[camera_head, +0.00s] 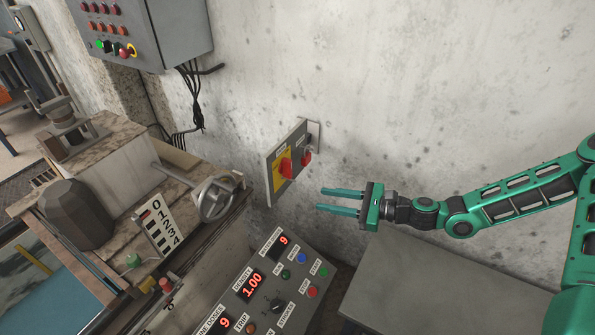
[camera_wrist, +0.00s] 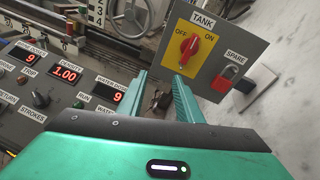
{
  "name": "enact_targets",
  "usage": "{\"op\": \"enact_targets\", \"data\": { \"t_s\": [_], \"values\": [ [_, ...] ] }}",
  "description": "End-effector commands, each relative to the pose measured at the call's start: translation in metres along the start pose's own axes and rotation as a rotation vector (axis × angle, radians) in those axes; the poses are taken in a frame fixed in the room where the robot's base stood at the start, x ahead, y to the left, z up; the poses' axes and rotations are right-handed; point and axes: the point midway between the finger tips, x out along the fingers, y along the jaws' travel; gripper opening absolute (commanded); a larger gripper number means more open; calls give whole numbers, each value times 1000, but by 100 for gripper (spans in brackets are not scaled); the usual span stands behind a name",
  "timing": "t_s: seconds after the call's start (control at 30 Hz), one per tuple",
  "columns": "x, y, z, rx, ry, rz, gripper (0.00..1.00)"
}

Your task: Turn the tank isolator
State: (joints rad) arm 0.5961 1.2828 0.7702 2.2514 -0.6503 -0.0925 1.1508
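The tank isolator is a red rotary handle (camera_head: 286,168) on a yellow plate, mounted on a grey panel (camera_head: 270,182) on the wall. In the wrist view the red handle (camera_wrist: 192,47) sits under the label TANK, between OFF at left and ON at right. Its grip slants from lower left to upper right; I cannot tell exactly which mark it indicates. My gripper (camera_head: 320,199) is open and empty, to the right of the panel and slightly below the handle. In the wrist view its fingers (camera_wrist: 160,82) are apart, below and left of the handle, not touching it.
A control console (camera_head: 262,290) with displays and buttons lies below. A handwheel (camera_head: 216,199) stands left of the panel. A grey box (camera_head: 430,285) is under my arm. Bare wall lies right.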

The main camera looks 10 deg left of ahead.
Motion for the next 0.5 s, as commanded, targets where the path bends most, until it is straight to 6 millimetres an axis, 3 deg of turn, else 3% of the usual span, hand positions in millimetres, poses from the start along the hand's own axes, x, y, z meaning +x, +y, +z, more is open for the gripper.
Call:
{"op": "enact_targets", "data": {
  "t_s": [0.2, 0.5],
  "values": [
    [12, -32, 19, 174, -135, -134, 32],
    [27, -44, 27, 221, -173, -169, 32]
  ]
}}
